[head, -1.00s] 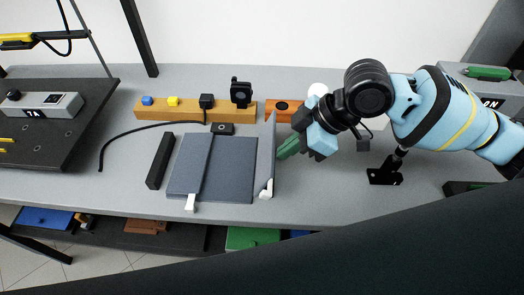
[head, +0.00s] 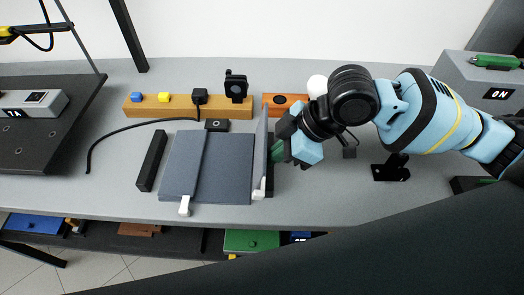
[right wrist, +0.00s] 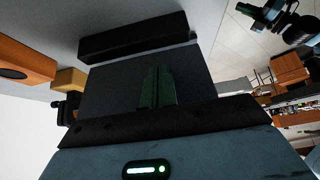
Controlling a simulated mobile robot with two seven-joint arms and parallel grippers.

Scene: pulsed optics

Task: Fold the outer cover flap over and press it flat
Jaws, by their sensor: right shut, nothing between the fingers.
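The slate-blue cover (head: 228,168) lies on the grey bench, its left flap (head: 186,160) folded flat over the base. The outer flap (head: 261,150) on the right side stands up nearly edge-on. White tabs show at the front of the left flap (head: 185,207) and of the outer flap (head: 259,190). My right gripper (head: 277,152) is shut and empty, its green fingertips against or very near the outer face of the upright flap; contact is unclear. In the right wrist view the green fingers (right wrist: 157,88) point at a dark panel. My left gripper is out of view.
A black bar (head: 151,161) lies left of the cover. Behind it are a small black box (head: 216,125), a cable and an orange rail (head: 185,106) with mounts. A black stand (head: 390,173) is at right. The bench front is clear.

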